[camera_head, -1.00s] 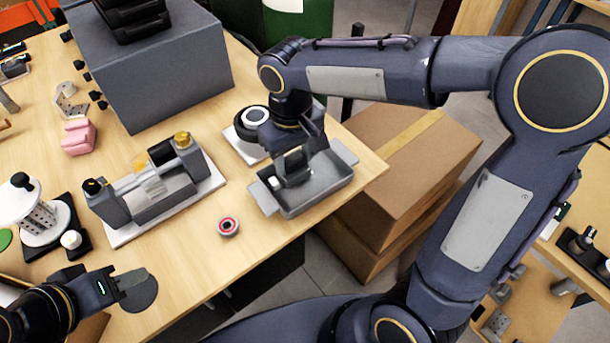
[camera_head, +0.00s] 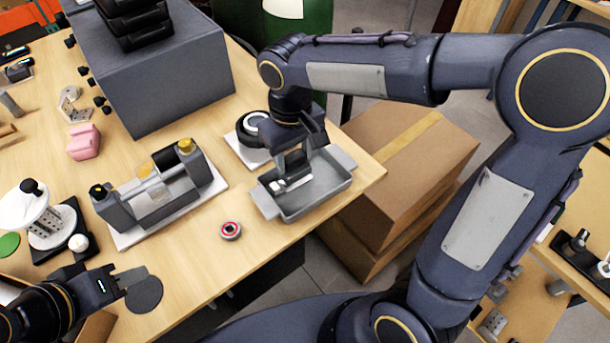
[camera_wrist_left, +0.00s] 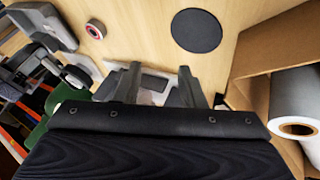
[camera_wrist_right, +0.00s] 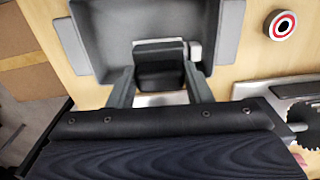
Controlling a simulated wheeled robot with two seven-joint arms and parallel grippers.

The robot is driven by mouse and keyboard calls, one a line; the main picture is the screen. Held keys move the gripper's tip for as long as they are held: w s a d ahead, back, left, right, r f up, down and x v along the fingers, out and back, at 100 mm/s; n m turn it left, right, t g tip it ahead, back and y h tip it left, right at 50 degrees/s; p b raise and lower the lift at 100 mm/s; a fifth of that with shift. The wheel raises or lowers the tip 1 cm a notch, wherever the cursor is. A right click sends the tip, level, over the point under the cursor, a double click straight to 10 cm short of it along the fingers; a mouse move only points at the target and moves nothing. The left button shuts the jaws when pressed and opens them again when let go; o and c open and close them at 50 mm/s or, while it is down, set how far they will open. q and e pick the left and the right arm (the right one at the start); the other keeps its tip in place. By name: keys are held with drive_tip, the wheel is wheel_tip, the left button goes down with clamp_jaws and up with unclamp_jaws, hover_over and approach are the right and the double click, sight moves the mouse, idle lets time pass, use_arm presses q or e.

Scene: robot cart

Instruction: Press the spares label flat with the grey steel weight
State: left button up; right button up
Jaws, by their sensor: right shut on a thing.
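A grey tray (camera_head: 325,190) with side handles stands near the table's right corner. My right gripper (camera_head: 292,174) points down into it, shut on a dark grey block, which I take as the steel weight (camera_wrist_right: 160,70). The block is low in the tray, at its near-left side. A small white patch (camera_wrist_right: 195,50), possibly the spares label, shows beside the block; no writing is legible, and the block and fingers hide part of that spot. I cannot tell whether the block touches it. My left gripper (camera_head: 130,278) is open and empty above the table's front edge, near a dark disc (camera_head: 144,295).
A red-and-white ringed roll (camera_head: 231,230) lies left of the tray. A grey fixture on a white base (camera_head: 205,195) stands further left. A round black-and-white item (camera_head: 250,130) is behind the tray. Cardboard boxes (camera_head: 400,170) stand beyond the table's right edge.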

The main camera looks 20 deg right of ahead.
drive_tip(key=shift+r+p, duration=2.05)
drive_tip(key=shift+r, duration=0.75)
drive_tip(key=shift+f, duration=0.1)
